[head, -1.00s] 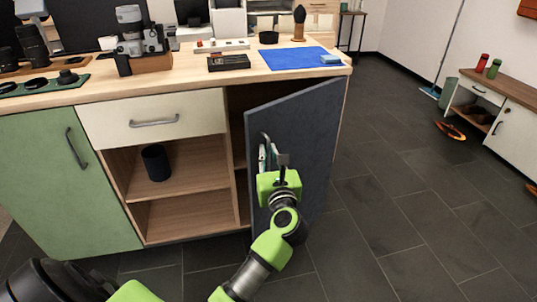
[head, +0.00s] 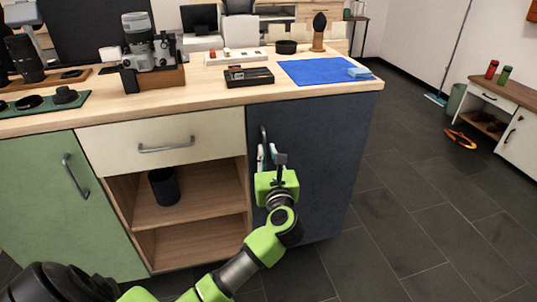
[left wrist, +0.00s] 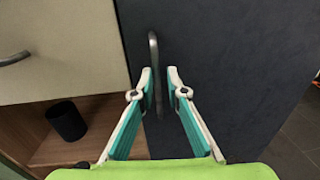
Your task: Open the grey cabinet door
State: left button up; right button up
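The dark blue-grey cabinet door (head: 325,150) is at the right end of the cabinet and looks closed or nearly so, flush with the front. It fills the right of the left wrist view (left wrist: 245,70). Its vertical bar handle (head: 264,140) is near its left edge. My left gripper (head: 270,158) is at the handle. In the left wrist view, the handle (left wrist: 155,60) runs between the two fingertips (left wrist: 160,72), closer to the left one. A gap shows on the right, so the fingers look open around it. My right gripper is in neither view.
Left of the door are a white drawer (head: 160,138), an open shelf with a dark cup (head: 164,187), and a green door (head: 45,190). The wooden countertop (head: 200,88) holds cameras and a blue mat (head: 318,72).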

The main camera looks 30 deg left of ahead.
pick_arm(q)
jog(key=shift+d, duration=0.15)
jog(key=s+a+v, duration=0.1)
jog(key=v, duration=1.4)
jog(key=shift+s+d, duration=0.25)
dwell(0.8)
dwell(0.6)
